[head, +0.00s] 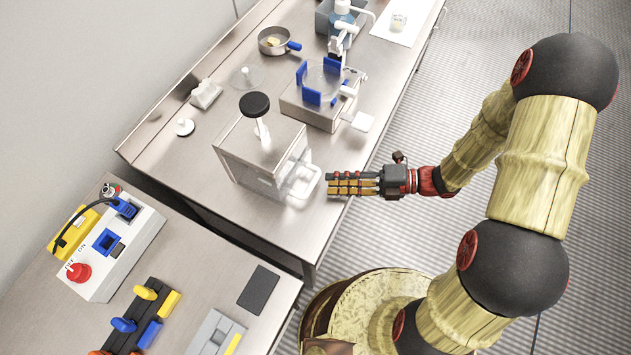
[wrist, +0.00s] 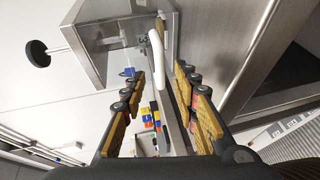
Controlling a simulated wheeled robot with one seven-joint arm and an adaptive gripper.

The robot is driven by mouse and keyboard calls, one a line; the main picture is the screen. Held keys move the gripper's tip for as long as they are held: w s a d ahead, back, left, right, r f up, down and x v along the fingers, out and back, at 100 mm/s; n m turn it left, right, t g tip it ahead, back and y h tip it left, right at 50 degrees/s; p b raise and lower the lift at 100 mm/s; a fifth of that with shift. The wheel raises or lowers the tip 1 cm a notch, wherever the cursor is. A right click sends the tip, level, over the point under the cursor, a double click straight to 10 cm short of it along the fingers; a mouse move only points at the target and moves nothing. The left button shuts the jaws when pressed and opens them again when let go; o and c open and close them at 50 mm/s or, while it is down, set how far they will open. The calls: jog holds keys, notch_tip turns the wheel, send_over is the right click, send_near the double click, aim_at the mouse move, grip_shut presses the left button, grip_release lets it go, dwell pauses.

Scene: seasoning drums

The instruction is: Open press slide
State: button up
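The press (head: 262,150) is a box with metal and clear walls and a black round knob (head: 254,104) on a white stem on top. Its slide has a white loop handle (head: 306,183) sticking out on the right side. My gripper (head: 329,184) is just right of this handle, fingers pointing left towards it. In the wrist view the press (wrist: 108,42) is at the top, and the white handle (wrist: 157,52) appears between the two finger rows of my open gripper (wrist: 163,76). I see no clear contact. How far the slide is out is hard to tell.
Behind the press stands a metal fixture with blue clamps (head: 318,84). A pan (head: 274,41) and a bottle (head: 341,30) are farther back. A second table at the front left holds a control box with a red button (head: 78,271).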

aim_at(313, 182)
jog(key=a, duration=0.2)
jog(key=a+b, duration=0.1)
jog(key=a, duration=0.1)
jog(key=a+f, duration=0.1)
jog(key=a, duration=0.1)
jog(key=shift+s+a+f+b, duration=0.1)
jog(key=shift+a+b, duration=0.15)
jog(key=shift+b, duration=0.15)
jog(key=shift+c, duration=0.6)
grip_shut()
